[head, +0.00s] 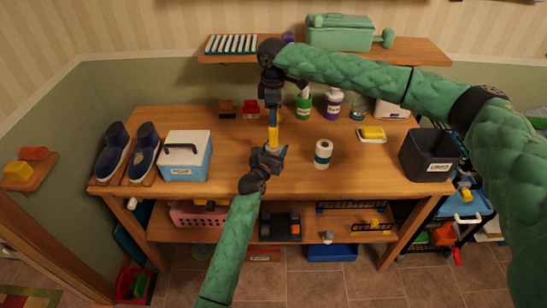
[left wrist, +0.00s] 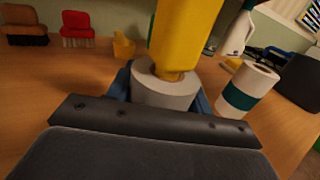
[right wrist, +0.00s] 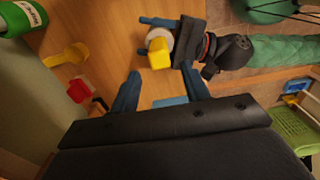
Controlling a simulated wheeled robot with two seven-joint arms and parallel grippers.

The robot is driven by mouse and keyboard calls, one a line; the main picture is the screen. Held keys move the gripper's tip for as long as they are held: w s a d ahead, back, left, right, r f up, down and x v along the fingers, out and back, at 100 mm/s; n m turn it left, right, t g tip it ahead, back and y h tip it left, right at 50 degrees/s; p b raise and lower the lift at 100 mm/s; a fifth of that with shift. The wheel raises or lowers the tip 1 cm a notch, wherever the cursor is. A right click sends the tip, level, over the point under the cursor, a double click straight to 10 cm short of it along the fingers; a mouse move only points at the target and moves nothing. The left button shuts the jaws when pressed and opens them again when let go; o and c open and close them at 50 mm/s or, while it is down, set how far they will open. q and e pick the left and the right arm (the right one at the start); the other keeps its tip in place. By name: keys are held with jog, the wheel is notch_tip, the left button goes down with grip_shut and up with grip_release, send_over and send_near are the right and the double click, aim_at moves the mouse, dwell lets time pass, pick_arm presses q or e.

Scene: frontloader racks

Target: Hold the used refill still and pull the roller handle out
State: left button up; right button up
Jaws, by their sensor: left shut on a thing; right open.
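The used refill (left wrist: 165,88) is a white roll held upright between the jaws of my left gripper (head: 270,155), over the workbench. The yellow roller handle (head: 273,136) stands up out of the roll's top; it also shows large in the left wrist view (left wrist: 186,38). In the right wrist view the handle's end (right wrist: 158,54) and the white roll (right wrist: 158,36) lie beyond my fingertips. My right gripper (head: 272,110) points down above the handle; its fingers (right wrist: 160,88) are open with nothing between them.
A roll with a teal band (head: 323,154) stands to the right on the workbench (head: 230,180). A dark bin (head: 428,155) stands at the right end. A blue cooler (head: 185,158) and shoes (head: 113,150) are at left. Spray bottles (head: 303,105) stand behind. A shelf (head: 415,52) hangs above.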

aim_at(273, 131)
jog(key=shift+f, duration=3.7)
grip_shut()
